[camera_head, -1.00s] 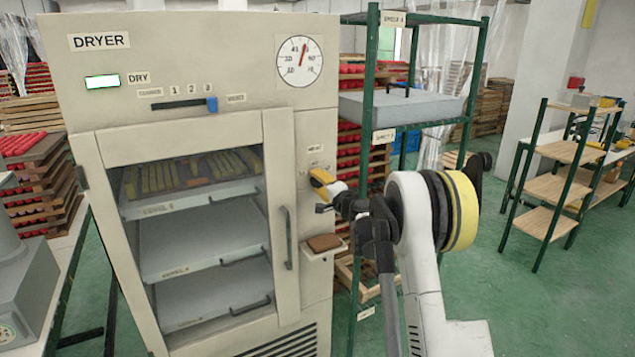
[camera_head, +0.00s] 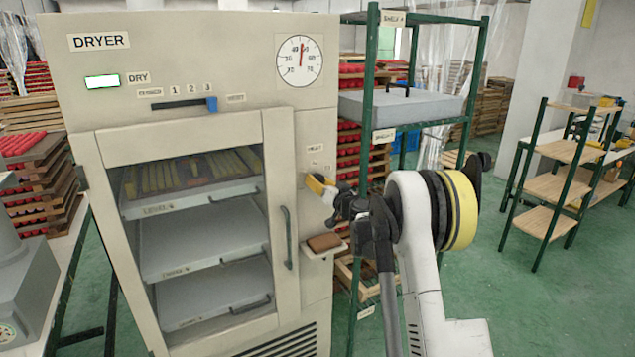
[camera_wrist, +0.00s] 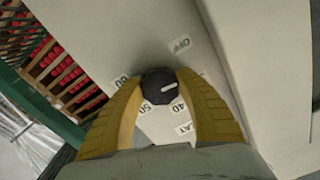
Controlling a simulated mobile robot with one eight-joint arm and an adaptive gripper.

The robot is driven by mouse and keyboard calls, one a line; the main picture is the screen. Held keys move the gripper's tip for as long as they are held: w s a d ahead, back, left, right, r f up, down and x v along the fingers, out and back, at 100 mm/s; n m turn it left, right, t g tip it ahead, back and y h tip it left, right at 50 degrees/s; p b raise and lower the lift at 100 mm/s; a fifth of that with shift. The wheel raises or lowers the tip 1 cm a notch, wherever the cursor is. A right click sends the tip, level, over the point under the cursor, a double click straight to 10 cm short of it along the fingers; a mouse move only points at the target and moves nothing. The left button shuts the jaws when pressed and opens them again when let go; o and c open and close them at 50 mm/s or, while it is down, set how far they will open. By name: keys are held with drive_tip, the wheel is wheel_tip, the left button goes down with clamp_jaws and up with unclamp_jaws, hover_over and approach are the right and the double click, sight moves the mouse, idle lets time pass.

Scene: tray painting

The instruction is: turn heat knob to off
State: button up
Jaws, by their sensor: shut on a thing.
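The heat knob (camera_wrist: 160,86) is a small black knob with a white pointer line, on the dryer's right-hand front panel. In the wrist view its line points to the right and slightly up, between the 40 mark (camera_wrist: 178,107) and the OFF mark (camera_wrist: 180,45), not at OFF. My gripper (camera_head: 312,183) is shut on the knob, with one yellow finger on each side in the wrist view. In the head view the fingers hide the knob, below the HEAT label (camera_head: 315,147).
The dryer (camera_head: 200,117) has a glass door with a vertical handle (camera_head: 287,237) left of my gripper. A round gauge (camera_head: 299,61) is above. A small ledge with a brown block (camera_head: 324,242) juts out just below my gripper. A green shelf rack (camera_head: 367,110) stands close on the right.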

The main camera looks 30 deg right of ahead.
drive_tip(key=n, duration=0.3)
drive_tip(key=shift+n, duration=2)
drive_tip(key=o, duration=1.2)
drive_tip(key=s, duration=1.2)
drive_tip(key=shift+d, duration=0.2)
